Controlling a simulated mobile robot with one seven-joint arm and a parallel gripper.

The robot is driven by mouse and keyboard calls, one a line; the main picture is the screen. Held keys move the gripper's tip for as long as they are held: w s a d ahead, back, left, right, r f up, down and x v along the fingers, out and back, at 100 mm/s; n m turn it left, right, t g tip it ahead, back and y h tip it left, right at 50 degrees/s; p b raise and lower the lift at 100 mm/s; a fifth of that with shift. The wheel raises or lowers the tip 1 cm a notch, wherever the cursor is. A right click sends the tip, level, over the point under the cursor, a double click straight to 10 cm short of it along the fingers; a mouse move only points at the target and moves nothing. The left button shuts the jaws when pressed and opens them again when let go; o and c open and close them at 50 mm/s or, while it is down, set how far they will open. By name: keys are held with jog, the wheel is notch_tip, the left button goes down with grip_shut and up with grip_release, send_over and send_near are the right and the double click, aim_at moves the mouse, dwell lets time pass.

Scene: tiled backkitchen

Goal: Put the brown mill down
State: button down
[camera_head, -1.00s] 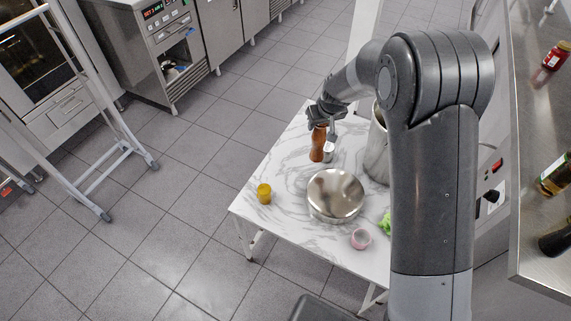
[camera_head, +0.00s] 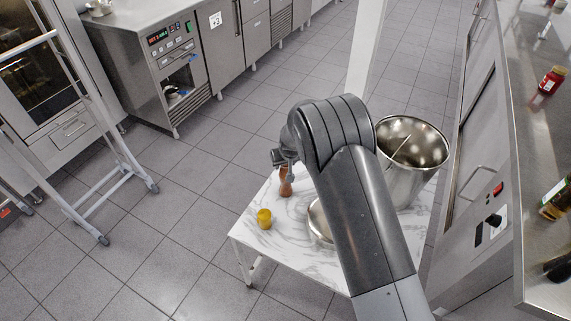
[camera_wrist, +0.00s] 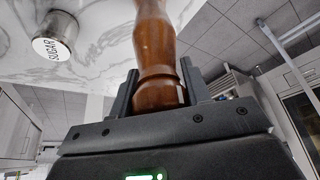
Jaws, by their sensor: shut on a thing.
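The brown mill (camera_head: 286,181) is a turned wooden piece at the far left part of the white marble table (camera_head: 291,262). My gripper (camera_head: 284,163) is shut on it from above. In the wrist view the mill (camera_wrist: 156,50) stands between the two fingers of my gripper (camera_wrist: 158,92), with its body reaching to the marble surface (camera_wrist: 105,45). I cannot tell whether its base touches the table. My arm hides part of the table.
A metal tin marked SUGAR (camera_wrist: 55,34) stands near the mill. A yellow jar (camera_head: 264,219) is at the table's left edge. A steel pan (camera_head: 318,222) is partly behind my arm. A large steel pot (camera_head: 407,185) stands on the right. Bare marble lies around the jar.

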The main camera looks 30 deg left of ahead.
jog(key=shift+f, duration=0.3)
jog(key=c, duration=0.8)
grip_release()
jog(key=shift+f, duration=0.15)
jog(key=shift+o, duration=0.2)
jog(key=v, duration=1.2)
